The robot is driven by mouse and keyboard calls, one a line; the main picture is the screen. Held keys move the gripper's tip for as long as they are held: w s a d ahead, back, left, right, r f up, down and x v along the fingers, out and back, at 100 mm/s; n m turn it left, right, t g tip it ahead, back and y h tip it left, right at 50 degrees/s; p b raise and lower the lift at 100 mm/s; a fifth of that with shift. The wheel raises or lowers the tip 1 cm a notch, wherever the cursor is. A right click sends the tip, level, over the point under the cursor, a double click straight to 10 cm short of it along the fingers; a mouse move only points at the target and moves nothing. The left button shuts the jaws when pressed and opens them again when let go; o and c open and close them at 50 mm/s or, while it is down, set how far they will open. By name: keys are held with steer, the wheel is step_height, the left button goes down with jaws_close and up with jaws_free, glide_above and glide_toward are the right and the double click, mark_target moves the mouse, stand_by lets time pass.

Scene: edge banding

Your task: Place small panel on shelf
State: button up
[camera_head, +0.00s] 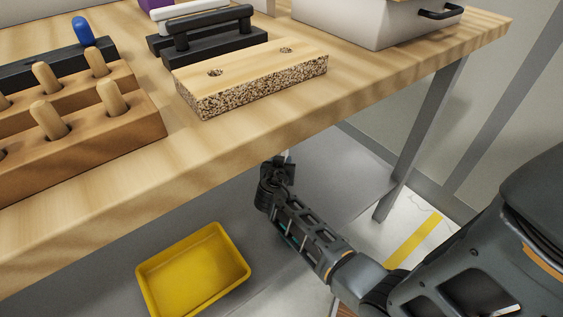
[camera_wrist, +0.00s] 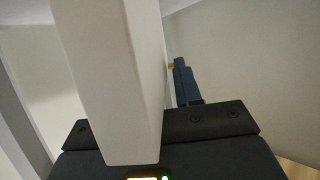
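My gripper (camera_head: 278,165) is below the front edge of the workbench in the head view, with a small pale piece at its tip. In the wrist view a long pale panel-like piece (camera_wrist: 118,75) stands close to the camera, its near end in front of the dark gripper body (camera_wrist: 205,122). It hides most of the space ahead, and I cannot see both fingertips or whether they grip it. A small chipboard panel (camera_head: 250,72) with two holes lies flat on the workbench, apart from my gripper.
The workbench (camera_head: 95,182) overhangs my gripper; its grey leg (camera_head: 420,140) stands to the right. A yellow tray (camera_head: 195,270) sits lower down. On the bench are a wooden peg block (camera_head: 130,120), black handled tools (camera_head: 215,40) and a pale box (camera_head: 350,22).

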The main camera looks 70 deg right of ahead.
steer(key=shift+o, duration=0.9)
steer(key=shift+r, duration=0.15)
steer(key=s+a+r+n+t+y+p, duration=0.1)
steer(key=s+a+n+t+y, duration=0.2)
steer(key=a, duration=0.8)
steer(key=s+a+r+n+t+y, duration=0.1)
steer(key=s+a+r+n+y, duration=0.3)
steer(key=a, duration=0.6)
steer(key=s+a+f+n+t+y+p, duration=0.15)
steer(key=s+a, duration=0.35)
steer(key=a, duration=0.6)
steer(key=s+a+r+n+t+y, duration=0.2)
steer(key=s+r, duration=0.3)
steer(key=r, duration=0.5)
steer(key=s+a+r+n+t+y, duration=0.2)
steer(key=s+a+r+n+t, duration=0.2)
steer(key=r, duration=0.7)
steer(key=shift+s+r+n+b, duration=0.2)
steer(key=shift+s+n+b, duration=0.25)
steer(key=shift+s, duration=0.65)
steer(key=shift+y, duration=0.25)
